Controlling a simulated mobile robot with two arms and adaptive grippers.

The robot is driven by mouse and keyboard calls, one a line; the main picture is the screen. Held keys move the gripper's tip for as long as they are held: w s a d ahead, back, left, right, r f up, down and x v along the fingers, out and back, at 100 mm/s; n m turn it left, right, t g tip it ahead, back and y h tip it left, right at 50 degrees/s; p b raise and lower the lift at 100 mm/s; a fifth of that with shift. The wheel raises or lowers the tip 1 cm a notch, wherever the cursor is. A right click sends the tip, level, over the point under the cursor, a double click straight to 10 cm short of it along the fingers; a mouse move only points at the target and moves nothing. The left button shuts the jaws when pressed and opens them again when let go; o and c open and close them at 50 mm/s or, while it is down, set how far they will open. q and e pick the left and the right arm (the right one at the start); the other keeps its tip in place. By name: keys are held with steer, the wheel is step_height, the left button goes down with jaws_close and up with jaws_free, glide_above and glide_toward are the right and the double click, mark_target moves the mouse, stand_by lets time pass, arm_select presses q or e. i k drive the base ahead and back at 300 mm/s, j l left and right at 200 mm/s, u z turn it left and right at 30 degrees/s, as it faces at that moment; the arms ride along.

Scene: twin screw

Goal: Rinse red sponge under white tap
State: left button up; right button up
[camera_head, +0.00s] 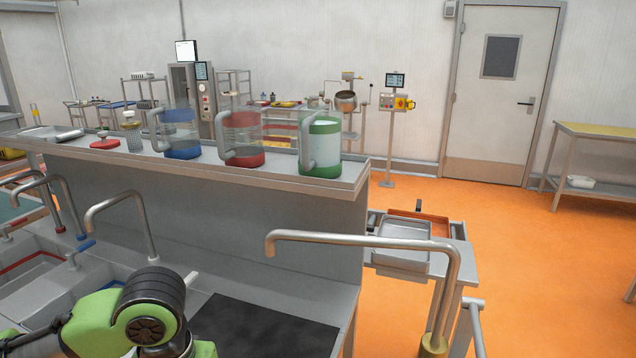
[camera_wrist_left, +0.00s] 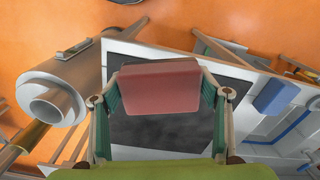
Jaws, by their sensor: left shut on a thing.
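My left gripper (camera_wrist_left: 160,96) is shut on the red sponge (camera_wrist_left: 160,84), with its green fingers on either side of it. The sponge is held above a dark mat (camera_wrist_left: 155,131). In the head view the sponge and fingers are not visible; part of my left arm shows at the bottom left. A metal tap (camera_head: 122,196) with a pale base arches over the sink area and looks like the white tap. Other taps have a red base (camera_head: 60,229), a blue base (camera_head: 81,236) and a yellow base (camera_head: 433,346). My right gripper is not in view.
The large open spout (camera_wrist_left: 50,104) of a tap is close to the left gripper's left side. A blue block (camera_wrist_left: 275,97) lies to the right. A raised shelf (camera_head: 290,185) with several jugs stands behind the counter. The dark mat (camera_head: 262,327) is bare.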

mark_target(192, 276)
steer(key=u, duration=0.9)
steer(key=i+j+z, duration=0.25)
steer(key=j, duration=0.2)
